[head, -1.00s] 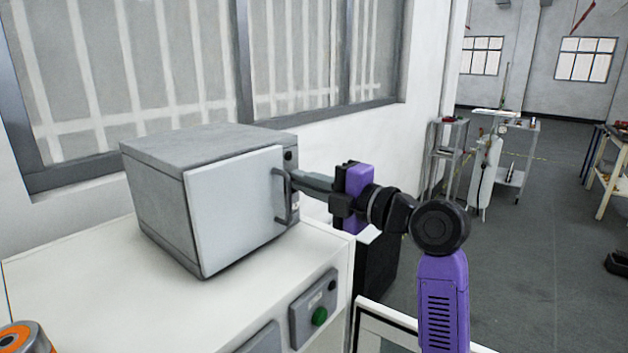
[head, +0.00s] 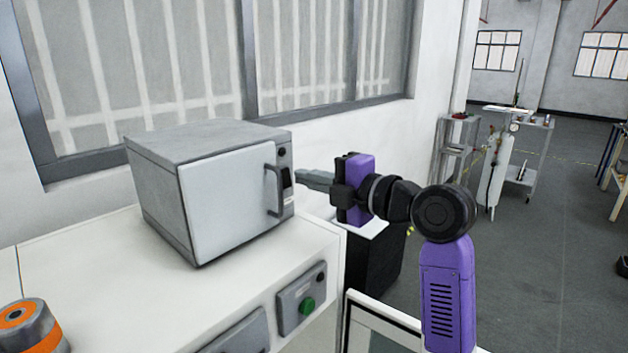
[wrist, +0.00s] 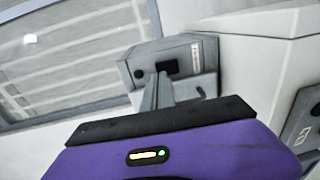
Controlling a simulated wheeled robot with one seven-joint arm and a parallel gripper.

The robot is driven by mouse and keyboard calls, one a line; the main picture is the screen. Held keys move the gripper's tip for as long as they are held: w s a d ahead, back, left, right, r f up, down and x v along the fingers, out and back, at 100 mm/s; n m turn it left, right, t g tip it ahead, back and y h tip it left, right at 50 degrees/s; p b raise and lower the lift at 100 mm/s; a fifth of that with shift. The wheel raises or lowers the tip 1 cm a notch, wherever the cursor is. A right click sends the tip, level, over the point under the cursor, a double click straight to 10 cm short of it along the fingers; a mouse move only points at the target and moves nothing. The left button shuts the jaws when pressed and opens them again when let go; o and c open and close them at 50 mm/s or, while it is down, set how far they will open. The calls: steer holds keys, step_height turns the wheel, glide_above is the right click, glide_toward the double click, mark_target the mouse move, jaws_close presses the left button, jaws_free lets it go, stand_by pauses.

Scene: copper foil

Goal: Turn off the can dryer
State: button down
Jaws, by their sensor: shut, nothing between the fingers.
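The can dryer (head: 225,195) is a grey box with a pale front door, standing on the white counter. Its door looks shut and has a dark vertical handle (head: 272,190). The narrow control strip right of the door has a round black control (head: 281,152) and a small dark display (head: 286,178). In the wrist view, the display (wrist: 168,66) and black control (wrist: 139,73) show beyond the fingers. My gripper (head: 300,176) is shut and empty, just right of the strip, with its fingers pointing toward it. I cannot tell whether the fingertips touch the dryer.
The white counter (head: 90,270) carries an orange and grey cylinder (head: 28,325) at front left. A green button (head: 307,305) sits on a grey panel on the counter's front. A window fills the wall behind. Carts and a pale gas cylinder (head: 494,170) stand farther right, beside open floor.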

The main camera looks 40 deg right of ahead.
steer(key=b+v, duration=0.1)
steer(key=v, duration=1)
steer(key=shift+d+r, duration=0.15)
steer(key=shift+r, duration=0.05)
steer(key=shift+w+m, duration=0.15)
steer(key=shift+m, duration=0.15)
